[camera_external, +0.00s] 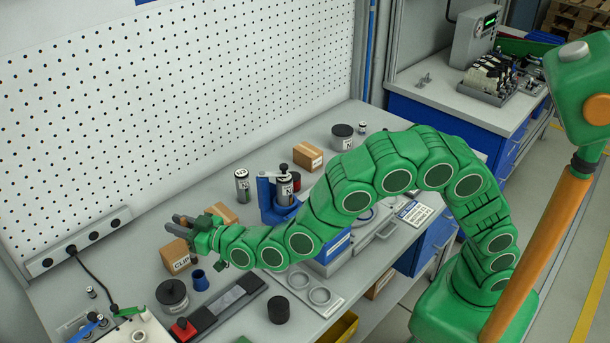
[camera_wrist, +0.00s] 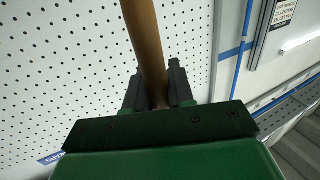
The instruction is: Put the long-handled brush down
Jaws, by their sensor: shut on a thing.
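The long-handled brush shows in the wrist view only as a round wooden handle (camera_wrist: 143,35), running up from between the two dark fingers of my gripper (camera_wrist: 157,88). The fingers are shut on it. Its bristle end is out of that view. In the external view my gripper (camera_external: 178,224) is over the left part of the workbench (camera_external: 110,292), in front of the pegboard and above a cardboard box. I cannot make out the brush in the external view.
Below my gripper stand the cardboard box (camera_external: 178,256), a blue cup (camera_external: 200,281) and a dark round container (camera_external: 172,296). A black tray (camera_external: 240,297) lies nearer the front. A blue fixture (camera_external: 267,200) stands behind my arm. The pegboard (camera_external: 190,90) closes off the back.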

